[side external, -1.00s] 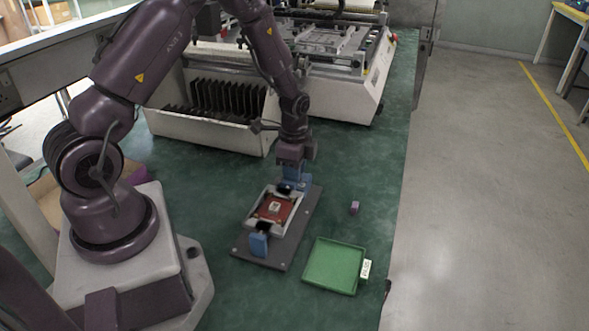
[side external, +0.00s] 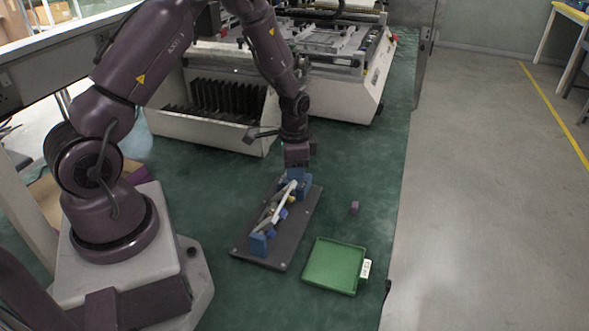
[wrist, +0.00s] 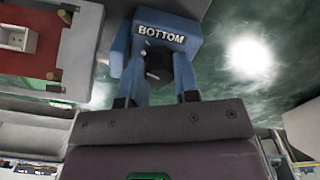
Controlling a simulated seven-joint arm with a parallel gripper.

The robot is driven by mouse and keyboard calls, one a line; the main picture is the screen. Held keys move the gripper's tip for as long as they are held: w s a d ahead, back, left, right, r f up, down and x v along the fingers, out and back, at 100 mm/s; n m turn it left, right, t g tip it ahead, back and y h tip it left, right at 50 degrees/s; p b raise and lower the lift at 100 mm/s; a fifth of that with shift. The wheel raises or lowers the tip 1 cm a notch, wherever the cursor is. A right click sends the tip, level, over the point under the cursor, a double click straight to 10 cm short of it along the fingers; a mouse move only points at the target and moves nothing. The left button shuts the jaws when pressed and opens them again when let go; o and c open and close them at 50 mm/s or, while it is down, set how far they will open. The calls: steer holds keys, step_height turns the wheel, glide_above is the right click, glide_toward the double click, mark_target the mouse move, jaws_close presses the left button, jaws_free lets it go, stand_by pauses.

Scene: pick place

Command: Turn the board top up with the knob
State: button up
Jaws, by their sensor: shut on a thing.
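The board (wrist: 15,38), red with a pale part, sits in a light frame (wrist: 82,45) at the upper left of the wrist view. In the side view the frame (side external: 279,207) is steeply tilted between two blue posts, seen nearly edge-on; the board's face is hard to make out there. The far blue post (side external: 305,184) carries a label (wrist: 163,34) reading BOTTOM. My gripper (side external: 296,172) is down at this post. In the wrist view my gripper (wrist: 158,94) is shut on the black knob (wrist: 158,66); its fingertips are partly hidden. The side view hides the knob.
The dark base plate (side external: 256,256) carries the near blue post (side external: 259,244). An empty green tray (side external: 333,266) and a small purple cube (side external: 354,208) lie to the right. A white slotted rack (side external: 210,132) and a machine (side external: 335,80) stand behind.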

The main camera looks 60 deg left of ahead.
steer(key=shift+n, duration=0.4)
steer(key=o, duration=0.7)
steer(key=shift+c, duration=0.2)
